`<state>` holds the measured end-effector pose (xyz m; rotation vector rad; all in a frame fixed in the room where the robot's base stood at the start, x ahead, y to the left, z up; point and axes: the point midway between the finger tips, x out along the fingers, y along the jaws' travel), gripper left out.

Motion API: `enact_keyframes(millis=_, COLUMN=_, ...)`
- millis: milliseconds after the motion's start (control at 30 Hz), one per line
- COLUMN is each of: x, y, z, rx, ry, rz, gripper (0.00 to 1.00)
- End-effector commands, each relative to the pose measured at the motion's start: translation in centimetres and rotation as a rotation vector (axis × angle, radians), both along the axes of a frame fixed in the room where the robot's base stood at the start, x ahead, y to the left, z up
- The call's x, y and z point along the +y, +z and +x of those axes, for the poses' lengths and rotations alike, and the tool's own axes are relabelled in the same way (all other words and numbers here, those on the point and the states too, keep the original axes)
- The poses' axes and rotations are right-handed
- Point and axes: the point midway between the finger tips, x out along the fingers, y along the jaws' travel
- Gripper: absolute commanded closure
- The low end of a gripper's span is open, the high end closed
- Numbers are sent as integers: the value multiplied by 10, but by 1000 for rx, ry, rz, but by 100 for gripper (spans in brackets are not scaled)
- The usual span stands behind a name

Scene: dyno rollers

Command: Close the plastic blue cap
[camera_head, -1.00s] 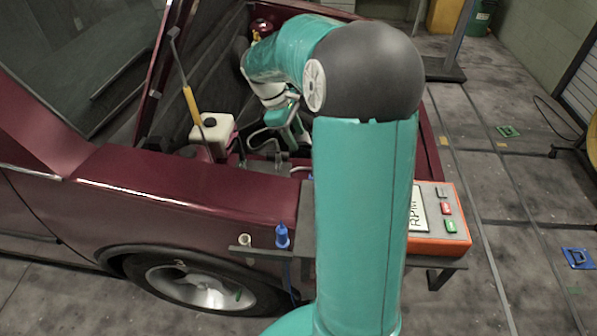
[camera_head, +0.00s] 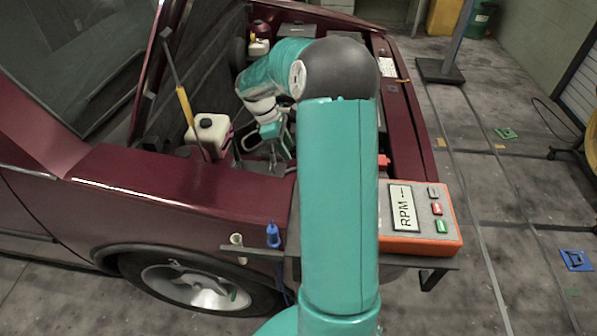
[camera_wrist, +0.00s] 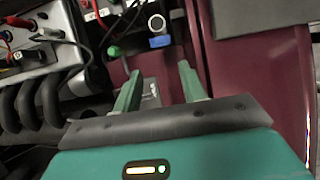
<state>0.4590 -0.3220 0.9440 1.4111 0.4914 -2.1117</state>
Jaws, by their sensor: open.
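A blue cap-like piece (camera_wrist: 160,41) shows in the wrist view, beyond my fingers, with a round whitish-grey part (camera_wrist: 156,23) just above it. It looks like an open flip cap, but the small picture leaves its hinge unclear. My gripper (camera_wrist: 160,72) is open and empty, with its two green fingers pointing towards the blue piece and a gap between. In the head view my gripper (camera_head: 274,137) is low in the engine bay, and the blue piece cannot be made out there.
The dark red car's fender (camera_head: 190,187) borders the bay. A white reservoir (camera_head: 211,130) stands left of my gripper. A yellow-handled rod (camera_head: 185,107) rises beside it. A shelf holds a blue tool (camera_head: 273,236) and an orange RPM box (camera_head: 420,215). Black hoses (camera_wrist: 30,103) lie left in the wrist view.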

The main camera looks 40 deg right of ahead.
Motion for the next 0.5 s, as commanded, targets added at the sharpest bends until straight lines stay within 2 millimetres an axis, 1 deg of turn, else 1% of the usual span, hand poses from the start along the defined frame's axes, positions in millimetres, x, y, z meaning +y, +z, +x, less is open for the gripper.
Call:
enact_keyframes(millis=33, x=-2, y=-11, z=-3, rx=2, ry=-2, rz=3, gripper=58)
enact_keyframes(millis=300, x=-15, y=-60, z=-19, rx=1, ry=0, rz=3, gripper=58)
enact_keyframes(millis=500, x=-21, y=-90, z=-28, rx=1, ry=2, rz=3, gripper=58)
